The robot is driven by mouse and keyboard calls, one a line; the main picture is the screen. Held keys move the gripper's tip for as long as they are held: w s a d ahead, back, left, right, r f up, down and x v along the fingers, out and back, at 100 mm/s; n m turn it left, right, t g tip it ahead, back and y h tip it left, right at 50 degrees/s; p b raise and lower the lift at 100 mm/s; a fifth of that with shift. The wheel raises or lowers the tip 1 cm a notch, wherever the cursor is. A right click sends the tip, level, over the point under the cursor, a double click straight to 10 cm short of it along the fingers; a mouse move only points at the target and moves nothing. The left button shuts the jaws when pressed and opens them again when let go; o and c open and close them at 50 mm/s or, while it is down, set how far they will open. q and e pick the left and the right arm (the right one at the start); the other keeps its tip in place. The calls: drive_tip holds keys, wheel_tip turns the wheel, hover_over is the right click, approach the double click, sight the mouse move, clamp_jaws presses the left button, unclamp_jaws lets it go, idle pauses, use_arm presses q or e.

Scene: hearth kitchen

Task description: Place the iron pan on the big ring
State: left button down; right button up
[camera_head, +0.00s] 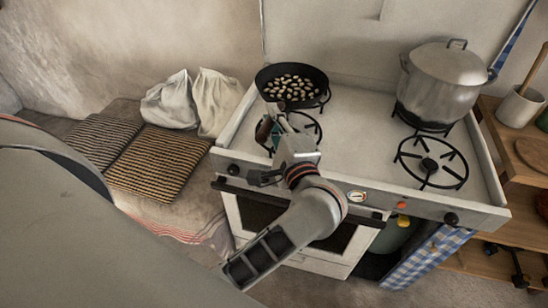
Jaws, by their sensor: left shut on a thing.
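The iron pan (265,79) is black and round, with several brown and pale pieces, like chestnuts, in it. It is level at the back left ring of the white stove (365,106); I cannot tell if it rests on the ring or hovers just above it. My left gripper (277,121) is shut on the pan's handle at its near side, above the front left ring (318,131). The gripper hides most of the handle and part of that ring. The front right ring (460,176) is bare and looks wide. My right gripper is not in view.
A large lidded grey pot (438,88) stands on the back right ring. A wooden shelf (500,137) with a white crock (518,107) is at the right. Two pale sacks (190,101) and striped cushions (157,160) lie left of the stove. The stove top's middle is clear.

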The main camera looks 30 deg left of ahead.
use_arm(q)
wheel_tip(320, 180, down, 14)
drive_tip(key=b, duration=0.5)
drive_tip(key=shift+f, duration=0.15)
drive_tip(key=shift+f, duration=0.1)
drive_tip(key=shift+f+b, duration=0.15)
drive_tip(key=shift+b, duration=0.25)
drive_tip(key=c, duration=2)
unclamp_jaws()
drive_tip(key=shift+o, duration=0.2)
